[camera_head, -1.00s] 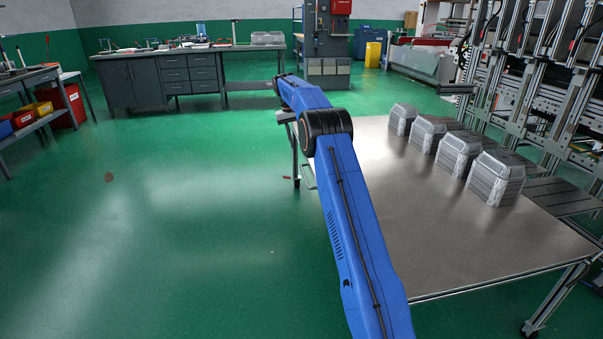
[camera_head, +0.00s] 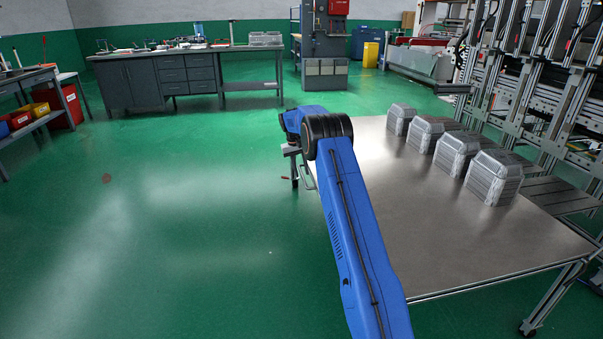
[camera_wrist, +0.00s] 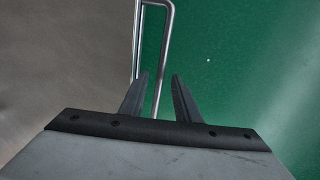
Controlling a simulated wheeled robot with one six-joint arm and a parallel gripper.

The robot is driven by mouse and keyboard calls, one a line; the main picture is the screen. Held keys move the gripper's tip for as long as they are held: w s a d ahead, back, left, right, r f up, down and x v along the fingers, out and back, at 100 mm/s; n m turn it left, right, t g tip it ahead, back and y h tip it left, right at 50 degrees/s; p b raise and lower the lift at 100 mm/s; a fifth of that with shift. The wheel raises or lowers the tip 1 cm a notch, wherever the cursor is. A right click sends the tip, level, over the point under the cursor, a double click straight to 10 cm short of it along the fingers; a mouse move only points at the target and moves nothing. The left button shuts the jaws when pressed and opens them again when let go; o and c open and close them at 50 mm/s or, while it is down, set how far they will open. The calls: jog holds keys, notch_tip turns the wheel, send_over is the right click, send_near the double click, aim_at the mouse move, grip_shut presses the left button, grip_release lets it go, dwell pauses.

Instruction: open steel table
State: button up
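A thin bent metal handle (camera_wrist: 167,40) runs along the table's edge in the wrist view. My gripper (camera_wrist: 160,74) is open, with its two dark fingers apart. One bar of the handle appears between the fingers, with gaps showing on both sides; whether it lies at fingertip depth is unclear. In the head view my arm hides most of the gripper, near the table's left edge.
Several ribbed foil trays in stacks (camera_head: 494,178) stand in a row along the table's far right side. A metal frame machine (camera_head: 560,90) stands behind them. A grey workbench (camera_head: 190,75) stands at the back.

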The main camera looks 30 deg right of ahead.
jog(key=shift+f, duration=0.4)
jog(key=shift+d, duration=0.1)
grip_shut()
